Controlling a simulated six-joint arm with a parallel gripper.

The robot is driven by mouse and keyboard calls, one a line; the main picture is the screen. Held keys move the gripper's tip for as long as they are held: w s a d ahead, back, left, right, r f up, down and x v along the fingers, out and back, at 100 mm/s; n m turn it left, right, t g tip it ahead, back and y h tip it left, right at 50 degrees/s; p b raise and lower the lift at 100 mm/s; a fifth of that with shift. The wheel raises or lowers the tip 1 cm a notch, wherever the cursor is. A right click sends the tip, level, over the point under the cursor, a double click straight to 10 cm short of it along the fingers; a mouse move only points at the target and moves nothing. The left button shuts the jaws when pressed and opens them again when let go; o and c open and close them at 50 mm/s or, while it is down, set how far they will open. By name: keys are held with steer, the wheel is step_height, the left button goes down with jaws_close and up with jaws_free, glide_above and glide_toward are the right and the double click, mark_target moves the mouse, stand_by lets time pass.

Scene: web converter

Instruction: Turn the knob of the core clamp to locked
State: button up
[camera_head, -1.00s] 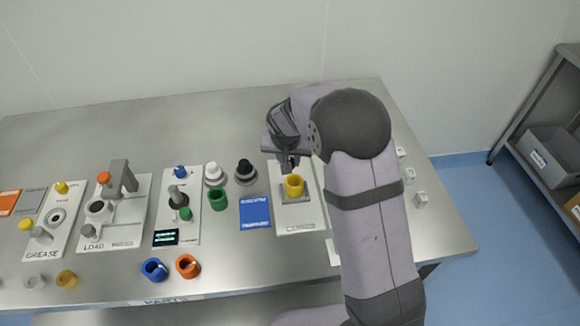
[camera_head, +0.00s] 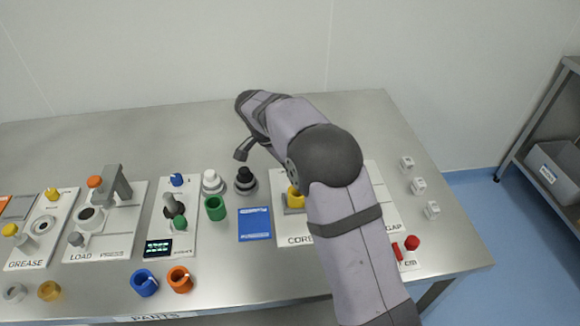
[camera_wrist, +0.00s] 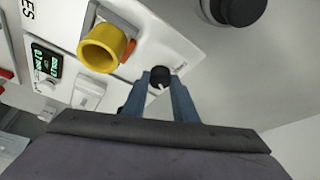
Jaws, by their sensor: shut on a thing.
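The core clamp's panel (camera_head: 292,240), marked "CORE", is partly hidden behind my arm in the head view. A yellow ring-shaped core (camera_head: 294,197) sits on it; it also shows in the wrist view (camera_wrist: 102,48). In the wrist view a small black knob (camera_wrist: 160,76) with a white pointer mark stands on the white panel behind the core. My gripper (camera_wrist: 162,82) has one finger on each side of this knob and is shut on it. The pointer mark is on the knob's lower side in that view. I cannot read a locked mark. The head view hides the knob and fingertips.
A red button (camera_head: 412,242) and several white blocks (camera_head: 418,185) are to the right. The table's back left (camera_head: 150,130) is clear.

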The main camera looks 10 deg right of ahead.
steer(key=shift+m, duration=0.4)
steer(key=o, duration=1)
steer(key=shift+o, duration=0.2)
steer(key=v, duration=0.7)
steer(key=shift+r, duration=0.15)
steer(key=shift+w+a, duration=0.1)
steer(key=s+d+n+y+p, duration=0.1)
steer(key=s+d+n+p, duration=0.2)
steer(key=s, duration=0.7)
steer(key=s+d+n+g+y+p, duration=0.1)
steer(key=s+d+n+p, duration=0.2)
steer(key=s, duration=0.7)
steer(key=s+d+n+g+y+p, duration=0.1)
steer(key=s+d+n+y+p, duration=0.1)
steer(key=s+n+p, duration=0.3)
steer(key=s+d+n, duration=0.1)
steer(key=s+n, duration=0.1)
steer(key=s, duration=0.2)
steer(key=shift+s+r, duration=0.35)
steer(key=shift+s, duration=0.05)
